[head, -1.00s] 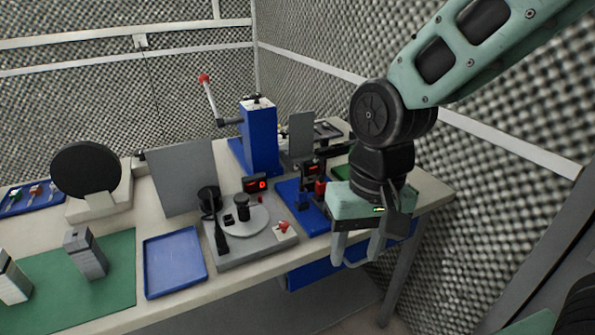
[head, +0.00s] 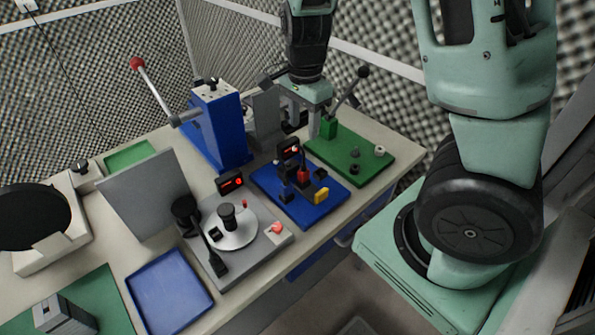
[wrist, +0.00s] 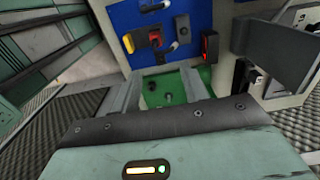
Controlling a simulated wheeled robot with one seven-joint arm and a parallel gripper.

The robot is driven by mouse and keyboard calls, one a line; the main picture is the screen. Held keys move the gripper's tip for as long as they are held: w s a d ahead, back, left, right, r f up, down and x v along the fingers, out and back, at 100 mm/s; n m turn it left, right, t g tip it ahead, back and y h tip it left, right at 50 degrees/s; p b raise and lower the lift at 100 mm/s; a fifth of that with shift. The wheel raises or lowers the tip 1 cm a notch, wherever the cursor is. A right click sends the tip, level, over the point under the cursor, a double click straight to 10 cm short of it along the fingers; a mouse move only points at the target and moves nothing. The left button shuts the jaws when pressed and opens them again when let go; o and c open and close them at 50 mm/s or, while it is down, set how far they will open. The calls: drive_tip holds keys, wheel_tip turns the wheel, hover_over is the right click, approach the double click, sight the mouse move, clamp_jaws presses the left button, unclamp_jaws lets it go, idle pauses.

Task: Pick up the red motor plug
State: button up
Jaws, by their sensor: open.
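The red motor plug (head: 303,175) stands among dark parts on the blue board (head: 272,187), right of the table's middle. In the wrist view the red plug (wrist: 155,38) shows on the blue board, beyond the fingertips and left of a red display. My gripper (head: 301,122) is at the back right, behind the blue board and near the far left edge of the green board (head: 375,163). It is open and empty, apart from the plug. In the wrist view the gripper (wrist: 160,80) has its two fingers spread, with the green board between them. The plug's lower part is hard to make out.
A lever with a black knob (head: 362,72) rises from a green block beside my gripper. A blue press (head: 218,125) with a red-knobbed lever stands to the left. A yellow block (head: 321,196) sits near the plug. A grey turntable fixture (head: 230,235) and empty blue tray (head: 170,290) are nearer.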

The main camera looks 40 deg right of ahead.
sight(305, 169)
wheel_tip(305, 169, down, 9)
drive_tip(key=shift+r+b, duration=0.1)
drive_tip(key=shift+b, duration=0.3)
drive_tip(key=f, duration=0.2)
drive_tip(key=s+f, duration=0.1)
drive_tip(key=f, duration=0.1)
drive_tip(key=shift+f, duration=0.35)
drive_tip(key=shift+w+f, duration=0.1)
drive_tip(key=shift+f, duration=0.3)
clamp_jaws()
